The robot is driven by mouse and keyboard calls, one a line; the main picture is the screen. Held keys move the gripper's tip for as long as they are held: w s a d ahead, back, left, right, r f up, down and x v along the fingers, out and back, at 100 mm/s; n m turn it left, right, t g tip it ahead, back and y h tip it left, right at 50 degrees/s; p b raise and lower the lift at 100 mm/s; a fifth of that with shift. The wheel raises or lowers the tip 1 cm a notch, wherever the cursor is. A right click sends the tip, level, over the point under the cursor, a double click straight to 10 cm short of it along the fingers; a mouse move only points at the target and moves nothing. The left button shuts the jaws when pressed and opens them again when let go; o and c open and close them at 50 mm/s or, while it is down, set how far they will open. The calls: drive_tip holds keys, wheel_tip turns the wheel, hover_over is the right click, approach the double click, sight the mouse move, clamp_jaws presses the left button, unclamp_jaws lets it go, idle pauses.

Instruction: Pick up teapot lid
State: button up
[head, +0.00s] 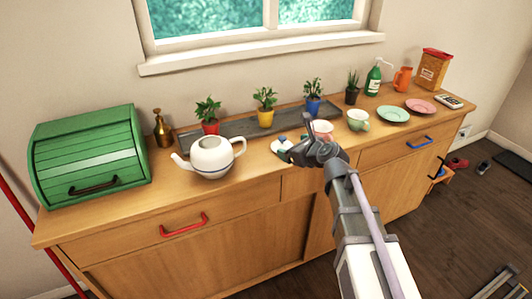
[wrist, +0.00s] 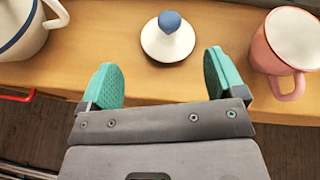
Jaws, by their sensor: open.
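The teapot lid (wrist: 166,42) is white with a blue knob and sits upright on the wooden counter. In the head view the lid (head: 283,144) shows between the teapot and the pink mug, partly covered by my gripper. My gripper (wrist: 162,78) is open and empty in the wrist view, its teal fingers spread wide. The lid lies just beyond the fingertips, about centred between them, and is not touched. The head view shows my gripper (head: 295,153) over the counter's front edge. The white teapot (head: 211,158) stands without its lid to the left; its edge shows in the wrist view (wrist: 20,27).
A pink mug (wrist: 291,45) stands close to the right of the lid. A green cup (head: 357,120) is farther right. Potted plants stand on a dark tray (head: 240,127) behind. A green bread box (head: 90,155) is at the far left. Bare counter lies between teapot and lid.

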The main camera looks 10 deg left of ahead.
sight(280, 139)
drive_tip(key=shift+w+d+r+m+t, duration=0.1)
drive_tip(key=shift+w+d+m+t, duration=0.1)
drive_tip(key=shift+m, duration=0.4)
drive_tip(key=shift+w+d+r+m+t, duration=0.1)
drive_tip(key=shift+d+m, duration=0.05)
drive_tip(key=shift+m, duration=0.45)
drive_tip(key=b+x, duration=0.2)
drive_tip(key=x, duration=0.3)
drive_tip(key=shift+w+a+f, duration=0.1)
drive_tip(key=shift+w+f, duration=0.15)
drive_tip(key=shift+f, duration=0.05)
drive_tip(key=b+x, duration=0.2)
drive_tip(key=x, duration=0.3)
drive_tip(key=shift+w+a, duration=0.1)
drive_tip(key=shift+r, duration=0.15)
drive_tip(key=c, duration=1.2)
drive_tip(key=shift+s, duration=0.25)
